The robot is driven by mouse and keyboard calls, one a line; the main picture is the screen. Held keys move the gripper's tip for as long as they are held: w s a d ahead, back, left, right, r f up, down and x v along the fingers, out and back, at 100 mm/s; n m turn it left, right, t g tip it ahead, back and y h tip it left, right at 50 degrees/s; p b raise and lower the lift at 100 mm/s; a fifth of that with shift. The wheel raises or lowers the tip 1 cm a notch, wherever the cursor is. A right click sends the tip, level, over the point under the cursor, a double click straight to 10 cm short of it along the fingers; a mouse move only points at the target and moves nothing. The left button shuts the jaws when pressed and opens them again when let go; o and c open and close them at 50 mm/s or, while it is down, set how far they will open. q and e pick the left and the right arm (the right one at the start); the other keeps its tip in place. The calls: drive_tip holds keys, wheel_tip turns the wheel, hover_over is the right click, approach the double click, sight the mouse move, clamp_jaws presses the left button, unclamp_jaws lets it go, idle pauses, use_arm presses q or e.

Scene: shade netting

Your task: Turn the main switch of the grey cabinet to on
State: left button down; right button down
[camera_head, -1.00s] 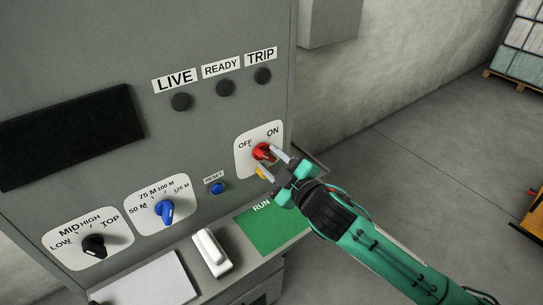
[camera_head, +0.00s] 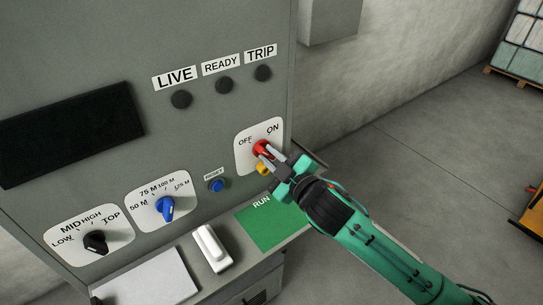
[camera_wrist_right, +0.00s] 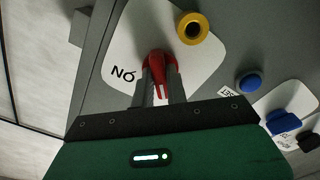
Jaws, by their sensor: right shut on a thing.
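The grey cabinet (camera_head: 215,45) fills the left and middle of the head view. Its main switch is a red knob (camera_head: 261,148) on a white plate (camera_head: 245,158) marked OFF and ON. My right gripper (camera_head: 268,154) reaches in from the lower right and is shut on the red knob. In the right wrist view the red knob (camera_wrist_right: 157,65) sits between the two fingers, with a white mark on it. A yellow ring (camera_wrist_right: 192,28) is beside it on the plate. The OFF label is out of sight in the wrist view. My left gripper is not in view.
A blue reset button (camera_head: 216,185), a blue dial (camera_head: 165,208) and a black dial (camera_head: 95,242) are left of the switch. The LIVE (camera_head: 181,99), READY (camera_head: 224,86) and TRIP (camera_head: 263,73) lamps are dark. A ledge with a green RUN card (camera_head: 268,227) lies below.

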drive_tip(key=m+p, duration=0.1)
drive_tip(key=m, duration=0.3)
drive_tip(key=shift+p, duration=0.35)
drive_tip(key=m+p, duration=0.2)
drive_tip(key=m, duration=0.2)
drive_tip(key=shift+m, duration=0.3)
drive_tip(key=m+p, duration=0.3)
drive_tip(key=m, duration=0.2)
drive_tip(key=shift+s+a+r, duration=0.1)
drive_tip(key=shift+m+p, duration=0.9)
drive_tip(key=shift+m, duration=1)
drive_tip(key=c, duration=1.4)
unclamp_jaws()
